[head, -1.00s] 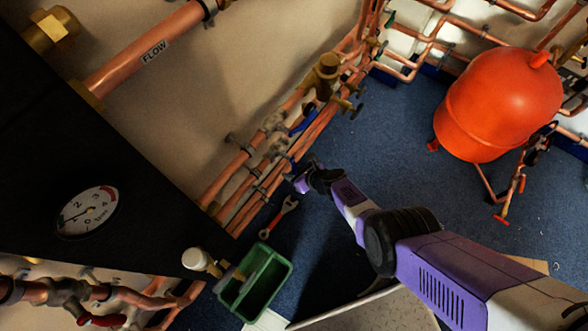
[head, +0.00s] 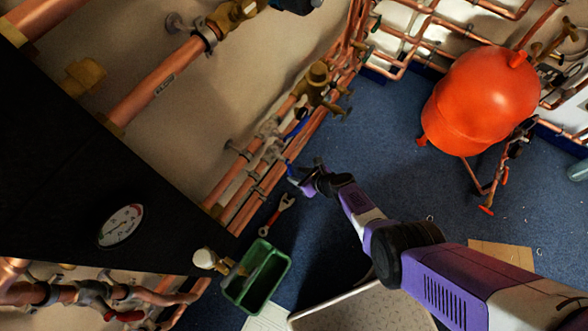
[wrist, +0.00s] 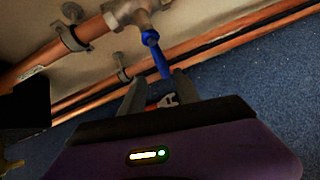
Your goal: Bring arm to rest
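My gripper (head: 302,181) is at the end of my purple and white arm, low beside the copper pipes along the wall. In the wrist view its two fingers (wrist: 160,82) stand apart, so it is open. A blue valve lever (wrist: 157,56) hangs from a grey valve (wrist: 130,12), its lower end close to the fingertips. I cannot tell whether it lies between them or just beyond; no grip on it shows. Something red and grey shows between the fingers, probably the wrench on the floor.
A red-handled wrench (head: 279,212) and a green tray (head: 283,267) lie left of my arm. A black panel with a gauge (head: 120,226) fills the left. A red tank (head: 480,103) stands at the right. Blue floor lies open between the pipes and the tank.

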